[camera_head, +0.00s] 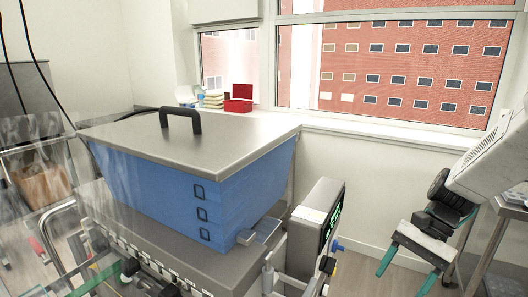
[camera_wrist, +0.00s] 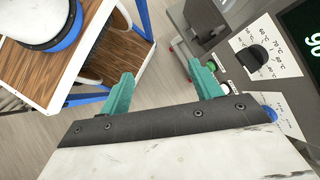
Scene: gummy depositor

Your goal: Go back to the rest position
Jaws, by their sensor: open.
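My gripper (camera_head: 407,270) hangs at the right of the head view, in the air to the right of the gummy depositor. Its two teal fingers stand well apart with nothing between them. In the wrist view my gripper (camera_wrist: 162,86) also shows open and empty, with the floor seen between its fingers. The depositor has a blue hopper (camera_head: 165,190) under a closed steel lid (camera_head: 190,133) with a black handle (camera_head: 180,120). Its control box (camera_head: 318,225) with green digits stands between the hopper and my gripper.
A wooden-shelved cart (camera_wrist: 90,70) carries a round white and blue item (camera_wrist: 45,22) in the wrist view. The control panel with a black knob (camera_wrist: 257,55) is close at the right. A red box (camera_head: 238,105) sits on the windowsill. A metal table (camera_head: 500,210) stands at the far right.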

